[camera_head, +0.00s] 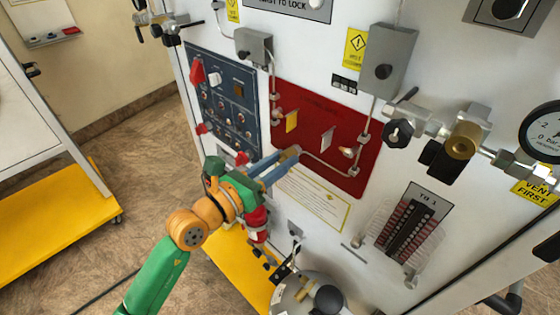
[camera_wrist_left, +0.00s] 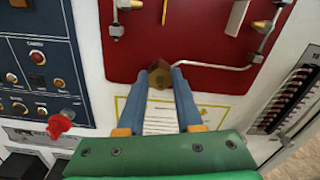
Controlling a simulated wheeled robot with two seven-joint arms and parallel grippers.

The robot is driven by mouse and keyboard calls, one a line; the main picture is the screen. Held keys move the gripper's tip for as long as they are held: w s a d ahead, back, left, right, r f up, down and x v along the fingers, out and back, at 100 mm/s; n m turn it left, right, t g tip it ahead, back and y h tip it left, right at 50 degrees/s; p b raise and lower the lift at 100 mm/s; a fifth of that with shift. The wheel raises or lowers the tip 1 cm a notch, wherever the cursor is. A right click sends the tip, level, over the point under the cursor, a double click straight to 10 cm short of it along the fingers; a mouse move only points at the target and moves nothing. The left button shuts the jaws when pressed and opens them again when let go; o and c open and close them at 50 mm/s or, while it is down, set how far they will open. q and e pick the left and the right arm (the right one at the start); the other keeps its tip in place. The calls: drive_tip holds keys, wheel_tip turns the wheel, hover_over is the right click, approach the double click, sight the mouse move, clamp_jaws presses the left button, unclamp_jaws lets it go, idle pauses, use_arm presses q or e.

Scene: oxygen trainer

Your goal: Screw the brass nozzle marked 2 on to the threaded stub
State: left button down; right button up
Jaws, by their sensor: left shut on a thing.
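My left gripper (camera_head: 289,154) reaches in from the left to the lower edge of the red panel (camera_head: 318,112). Its two blue fingers are shut on a small brass piece, the nozzle (camera_head: 291,151), near the left end of a thin bent pipe. In the left wrist view the nozzle (camera_wrist_left: 160,78) sits between the fingertips (camera_wrist_left: 163,82), in front of the red panel (camera_wrist_left: 200,30). No mark on it can be read. The threaded stub cannot be made out; the nozzle and fingers may hide it. I cannot tell whether they touch. My right gripper is not in view.
A thin silver pipe (camera_head: 330,173) runs right from beside the nozzle. A blue control panel (camera_head: 223,100) with knobs and red switches is left of the red panel. Valves, a brass fitting (camera_head: 461,147) and a gauge (camera_head: 545,135) project at right. A yellow-based cart (camera_head: 55,230) stands far left.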

use_arm(q)
drive_tip(key=c, duration=0.6)
unclamp_jaws()
drive_tip(key=shift+p+v, duration=0.5)
drive_tip(key=shift+v, duration=1.35)
drive_tip(key=shift+r+n+p, duration=0.3)
drive_tip(key=shift+n+p, duration=0.5)
drive_tip(key=shift+p, duration=0.15)
drive_tip(key=shift+n, duration=0.5)
drive_tip(key=shift+f+n+p, duration=0.2)
drive_tip(key=shift+n+p, duration=0.1)
drive_tip(key=shift+p, duration=0.05)
drive_tip(key=shift+f, duration=0.1)
